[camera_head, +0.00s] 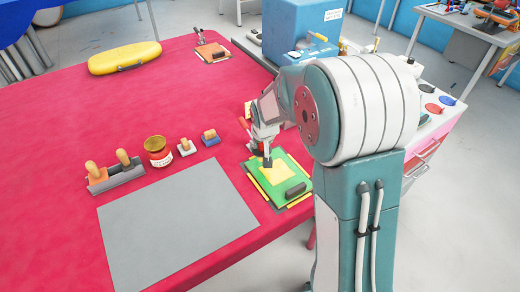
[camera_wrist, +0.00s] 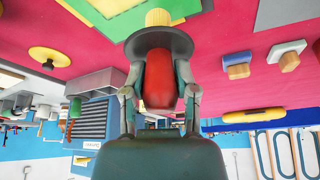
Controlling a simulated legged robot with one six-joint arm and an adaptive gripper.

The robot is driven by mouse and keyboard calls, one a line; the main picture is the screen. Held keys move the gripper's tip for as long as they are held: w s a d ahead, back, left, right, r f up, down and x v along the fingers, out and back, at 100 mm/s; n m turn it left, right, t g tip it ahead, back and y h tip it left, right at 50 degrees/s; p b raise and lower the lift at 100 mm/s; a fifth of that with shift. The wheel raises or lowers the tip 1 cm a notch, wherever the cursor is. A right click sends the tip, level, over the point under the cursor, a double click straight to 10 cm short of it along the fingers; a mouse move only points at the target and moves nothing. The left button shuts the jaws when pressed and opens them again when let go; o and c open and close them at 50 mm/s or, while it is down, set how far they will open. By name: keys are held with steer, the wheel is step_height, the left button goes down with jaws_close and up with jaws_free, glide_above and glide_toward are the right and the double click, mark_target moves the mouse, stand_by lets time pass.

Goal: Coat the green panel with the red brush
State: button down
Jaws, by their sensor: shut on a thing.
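The green panel (camera_head: 270,192) lies at the table's right edge, with a pale yellow patch (camera_head: 281,175) in its middle and a dark block (camera_head: 295,190) at its near right. My gripper (camera_head: 263,138) is above the panel's far left part. In the wrist view my gripper (camera_wrist: 160,92) is shut on the red brush handle (camera_wrist: 158,78). The brush has a wide dark collar (camera_wrist: 158,42) and yellow bristles (camera_wrist: 158,17), pointing at the green panel (camera_wrist: 118,18). I cannot tell whether the bristles touch it.
A grey mat (camera_head: 175,225) covers the table's front. A yellow case (camera_head: 125,58) lies farther back.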

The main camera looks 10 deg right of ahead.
steer(key=shift+d+r, duration=0.15)
steer(key=shift+r, duration=1.15)
steer(key=shift+a+r, duration=0.2)
steer(key=shift+r, duration=0.4)
steer(key=shift+a+r, duration=0.2)
steer(key=shift+r, duration=0.35)
steer(key=shift+d, duration=0.15)
steer(key=shift+d, duration=0.1)
steer(key=shift+r, duration=0.1)
